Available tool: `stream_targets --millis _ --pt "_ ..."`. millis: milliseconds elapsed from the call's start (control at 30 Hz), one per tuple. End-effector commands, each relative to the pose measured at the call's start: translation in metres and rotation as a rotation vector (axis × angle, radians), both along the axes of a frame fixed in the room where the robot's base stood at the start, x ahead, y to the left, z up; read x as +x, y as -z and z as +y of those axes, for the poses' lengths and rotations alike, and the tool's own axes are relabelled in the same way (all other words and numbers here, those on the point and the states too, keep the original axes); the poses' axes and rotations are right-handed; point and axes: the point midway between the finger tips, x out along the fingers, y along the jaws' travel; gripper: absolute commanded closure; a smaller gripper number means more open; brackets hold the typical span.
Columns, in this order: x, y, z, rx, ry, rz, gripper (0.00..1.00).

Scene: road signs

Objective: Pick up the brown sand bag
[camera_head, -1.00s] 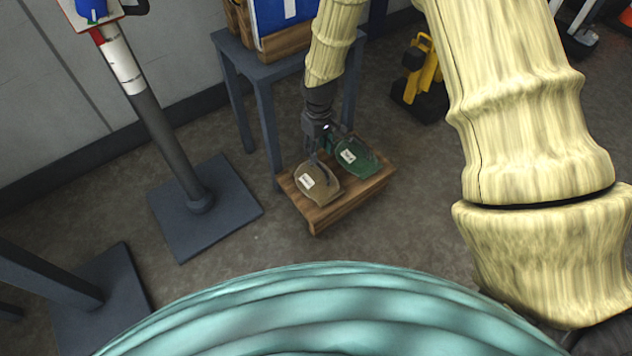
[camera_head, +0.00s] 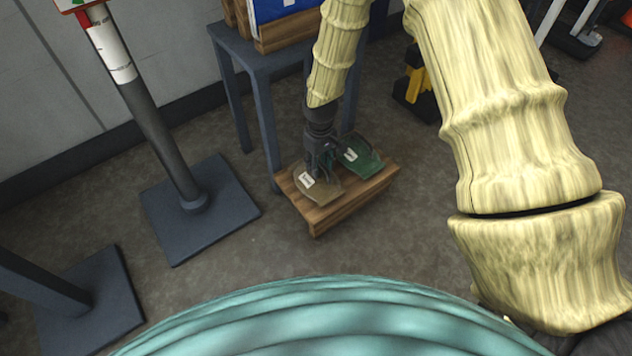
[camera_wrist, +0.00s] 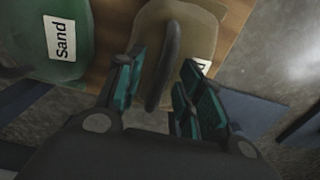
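The brown sand bag (camera_head: 320,188) lies on a low wooden crate (camera_head: 352,207), with a white label on it. The wrist view shows the brown bag (camera_wrist: 190,30) with its dark curved handle (camera_wrist: 163,68) standing between my fingers. My gripper (camera_head: 322,168) is right over the bag in the head view. In the wrist view my gripper (camera_wrist: 157,85) is open, with one teal-padded finger on each side of the handle. The handle does not look clamped. A green sand bag (camera_head: 360,157) lies beside the brown one on the crate; it also shows in the wrist view (camera_wrist: 40,35).
A dark blue-grey table (camera_head: 258,60) stands behind the crate. A post on a square base (camera_head: 200,212) stands to the left. A black and yellow object (camera_head: 420,85) is at the back right. Bare floor lies in front of the crate.

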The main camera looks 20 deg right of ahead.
Motion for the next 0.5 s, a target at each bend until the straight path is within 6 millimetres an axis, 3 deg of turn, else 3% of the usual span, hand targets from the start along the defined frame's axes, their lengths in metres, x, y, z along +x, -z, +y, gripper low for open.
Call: stream_targets --millis 200,400,500 --pt "0.0002 0.0 0.0 0.0 0.0 0.0 0.62" --pt "0.0002 0.0 0.0 0.0 0.0 0.0 0.97" --pt "0.0002 0.0 0.0 0.0 0.0 0.0 1.0"
